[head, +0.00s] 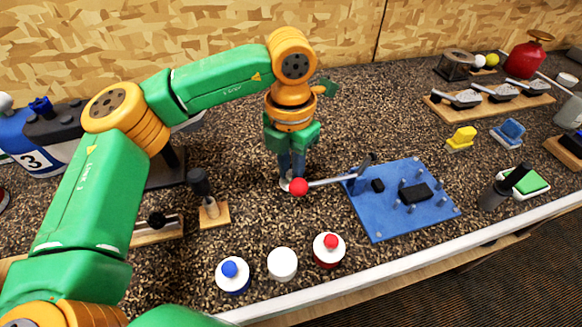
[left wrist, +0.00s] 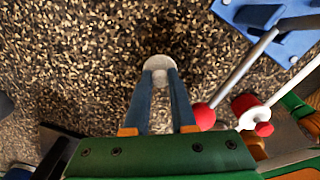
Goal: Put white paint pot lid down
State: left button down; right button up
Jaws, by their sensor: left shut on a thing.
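My left gripper (head: 290,178) points down just above the dark speckled counter, left of the blue board. Its fingers are shut on a small, round, pale lid (left wrist: 159,66), which shows at the fingertips in the left wrist view (left wrist: 161,90). In the head view the fingers and a red ball partly hide the lid. I cannot tell whether the lid touches the counter. The white paint pot (head: 282,264) stands near the front edge, between a blue-topped pot (head: 232,275) and a red-topped pot (head: 328,250). My right gripper is not in view.
A red ball (head: 298,187) on a grey rod (head: 330,181) reaches from the blue board (head: 385,222) close beside my fingers. A wooden stand with a dark upright tool (head: 201,184) is to the left. Bare counter lies between gripper and pots.

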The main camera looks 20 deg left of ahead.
pick_arm(q)
jog(key=c, duration=0.7)
grip_release()
jog(key=shift+f, duration=0.1)
jog(key=shift+c, duration=0.2)
jog(key=shift+r, duration=0.25)
jog(key=shift+w+r, duration=0.1)
jog(key=shift+r, duration=0.25)
notch_tip(320, 180, up, 11)
jog(key=p, duration=0.2)
